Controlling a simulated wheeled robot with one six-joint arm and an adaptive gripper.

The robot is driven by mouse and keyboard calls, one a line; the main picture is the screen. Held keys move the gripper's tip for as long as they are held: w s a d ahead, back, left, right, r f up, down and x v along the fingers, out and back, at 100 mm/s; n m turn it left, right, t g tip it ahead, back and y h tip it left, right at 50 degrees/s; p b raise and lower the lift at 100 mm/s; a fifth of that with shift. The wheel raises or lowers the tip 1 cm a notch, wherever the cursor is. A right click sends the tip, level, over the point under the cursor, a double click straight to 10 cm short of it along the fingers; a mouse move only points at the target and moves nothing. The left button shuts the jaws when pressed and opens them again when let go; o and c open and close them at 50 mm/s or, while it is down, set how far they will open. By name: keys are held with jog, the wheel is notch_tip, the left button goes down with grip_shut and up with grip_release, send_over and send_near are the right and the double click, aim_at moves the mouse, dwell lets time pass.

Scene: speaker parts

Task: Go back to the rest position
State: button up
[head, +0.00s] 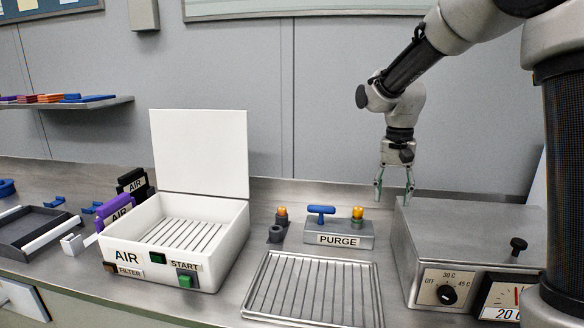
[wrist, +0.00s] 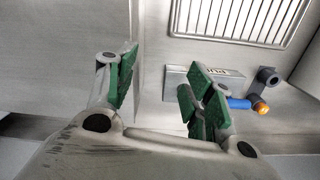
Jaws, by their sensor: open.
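My gripper (head: 394,190) hangs pointing down, open and empty, at the back of the bench. In the head view it is between the PURGE block (head: 338,239) and the steel box with a dial (head: 470,235). In the wrist view its green-padded fingers (wrist: 160,92) are spread apart with nothing between them. The right finger covers part of the PURGE block (wrist: 180,82) in that view. How high the fingertips are above the bench is hard to tell.
A white AIR box (head: 185,235) stands with its lid up. A wire rack tray (head: 315,290) lies in front of the PURGE block, which carries a blue handle (head: 321,211) and an orange lamp (head: 358,212). A grey frame (head: 35,232) lies far left. A wall shelf (head: 65,103) holds coloured parts.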

jog(key=s+d+r+n+t, duration=0.1)
jog(key=s+d+r, duration=0.1)
jog(key=s, duration=0.6)
jog(key=s+d+r+n+t, duration=0.2)
jog(key=s+d, duration=0.2)
jog(key=s, duration=0.5)
jog(key=s+d+r+n+t, duration=0.1)
jog(key=s+d, duration=0.3)
jog(key=s, duration=0.4)
jog(key=shift+s+r+n+t, duration=0.3)
jog(key=shift+s+r+t, duration=0.1)
jog(key=shift+r, duration=0.4)
